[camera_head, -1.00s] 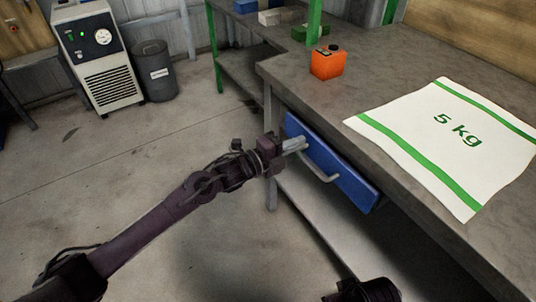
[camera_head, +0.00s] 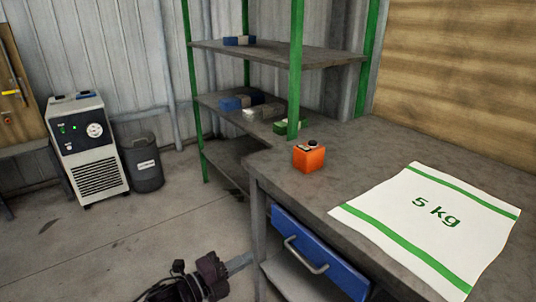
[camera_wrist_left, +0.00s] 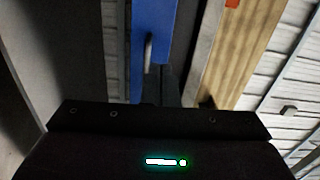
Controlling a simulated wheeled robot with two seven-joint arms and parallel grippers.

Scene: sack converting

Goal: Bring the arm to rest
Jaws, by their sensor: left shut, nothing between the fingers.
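My left gripper (camera_head: 238,263) is low in the head view, over the floor to the left of the workbench. Its light grey fingers are shut and empty, and they stand apart from the drawer handle. The blue drawer (camera_head: 335,272) with its grey bar handle (camera_head: 303,256) is under the bench top. The left wrist view also shows the blue drawer front (camera_wrist_left: 172,25) and the handle (camera_wrist_left: 148,52) ahead of the dark gripper body. My right gripper is not in view.
The workbench (camera_head: 370,150) carries a white 5 kg sack (camera_head: 436,212) and an orange box (camera_head: 308,158). A green-posted shelf (camera_head: 280,58) stands behind. A grey machine (camera_head: 88,150) and a dark bin (camera_head: 143,165) stand by the wall. Floor left of the bench is open.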

